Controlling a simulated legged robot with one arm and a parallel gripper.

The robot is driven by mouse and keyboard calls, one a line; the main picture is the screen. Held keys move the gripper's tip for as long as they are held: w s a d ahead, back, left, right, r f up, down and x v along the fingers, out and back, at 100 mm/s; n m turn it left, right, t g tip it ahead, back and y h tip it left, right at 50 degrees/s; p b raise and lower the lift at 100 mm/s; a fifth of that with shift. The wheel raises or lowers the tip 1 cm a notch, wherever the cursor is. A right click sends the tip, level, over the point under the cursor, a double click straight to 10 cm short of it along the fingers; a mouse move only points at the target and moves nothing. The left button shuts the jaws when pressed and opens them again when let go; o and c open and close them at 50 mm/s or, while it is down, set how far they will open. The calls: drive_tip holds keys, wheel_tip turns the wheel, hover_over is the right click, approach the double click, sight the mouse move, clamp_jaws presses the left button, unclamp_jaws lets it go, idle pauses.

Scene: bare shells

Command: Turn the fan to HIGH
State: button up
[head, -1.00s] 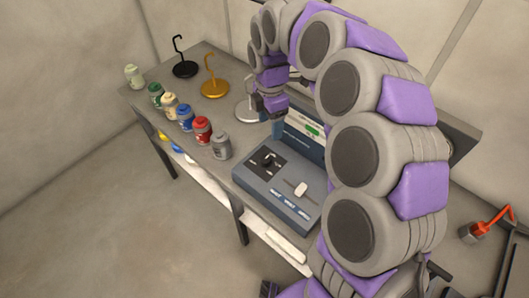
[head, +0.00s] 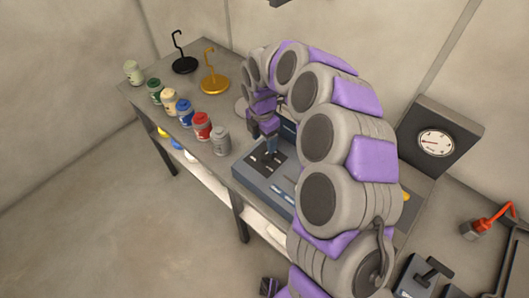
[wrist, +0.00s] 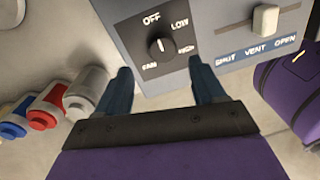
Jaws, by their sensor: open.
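The grey control box (head: 255,185) sits on the bench, and its panel fills the top of the wrist view (wrist: 215,20). The black fan knob (wrist: 160,47) is on a dark plate with the labels OFF, LOW, HIGH and FAN. Its pale pointer mark appears to point up toward OFF. My gripper (wrist: 164,80) is open and empty, its two dark blue fingers on either side below the knob, apart from it. In the head view my gripper (head: 271,148) hangs over the dark plate and hides the knob.
A white slider (wrist: 265,19) above SHUT, VENT, OPEN is right of the knob. Several paint jars, including a red one (head: 202,127), line the bench left of the box. A black hook stand (head: 185,64) and gold one (head: 214,84) stand behind. A gauge (head: 435,142) is right.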

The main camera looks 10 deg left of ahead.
sight(265, 154)
drive_tip(key=f, duration=0.6)
drive_tip(key=shift+s+d+f+b, duration=0.2)
drive_tip(key=shift+d+b, duration=0.1)
drive_tip(key=shift+b, duration=0.05)
drive_tip(key=shift+c, duration=0.5)
drive_tip(key=c, duration=1)
drive_tip(key=shift+o, duration=0.2)
